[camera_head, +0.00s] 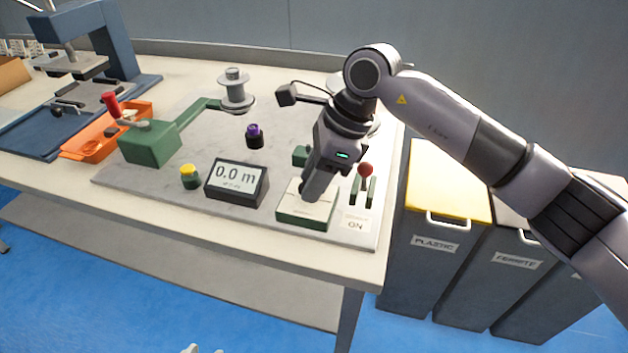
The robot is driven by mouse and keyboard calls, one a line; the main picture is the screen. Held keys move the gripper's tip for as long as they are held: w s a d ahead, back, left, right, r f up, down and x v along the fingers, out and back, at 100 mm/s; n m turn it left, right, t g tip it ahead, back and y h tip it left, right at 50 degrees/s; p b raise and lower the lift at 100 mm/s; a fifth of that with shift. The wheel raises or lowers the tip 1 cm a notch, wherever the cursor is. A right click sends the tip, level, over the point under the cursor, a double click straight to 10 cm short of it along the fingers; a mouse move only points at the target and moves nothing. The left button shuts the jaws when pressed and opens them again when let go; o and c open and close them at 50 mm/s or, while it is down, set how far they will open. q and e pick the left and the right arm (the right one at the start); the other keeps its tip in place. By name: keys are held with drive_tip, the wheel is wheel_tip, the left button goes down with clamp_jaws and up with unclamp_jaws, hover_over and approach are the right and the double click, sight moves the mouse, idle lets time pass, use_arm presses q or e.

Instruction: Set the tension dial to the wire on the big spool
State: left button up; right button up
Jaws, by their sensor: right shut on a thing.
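My right gripper (310,192) reaches down from the right to a low green box with a pale, marked top plate (321,213). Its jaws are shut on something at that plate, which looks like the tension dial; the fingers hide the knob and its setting. A grey spool (236,92) stands upright at the end of the green winder arm. Another round, spool-like thing shows only in part behind my right wrist, so I cannot read its wire.
A display (237,182) reads 0.0 m. Near it are a yellow button (189,176), a purple-topped black knob (254,136) and a red-balled lever (365,170) by an ON label. An orange tray (92,147) lies left; bins (447,190) stand right of the table.

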drive_tip(key=shift+w+f+n+g+b, duration=0.1)
drive_tip(key=shift+n+g+b, duration=0.3)
drive_tip(key=shift+n, duration=0.5)
drive_tip(key=shift+n+g, duration=0.3)
drive_tip(key=shift+n, duration=0.6)
drive_tip(key=o, duration=1)
drive_tip(key=shift+o, duration=0.2)
drive_tip(key=v, duration=0.7)
drive_tip(key=shift+r, duration=0.25)
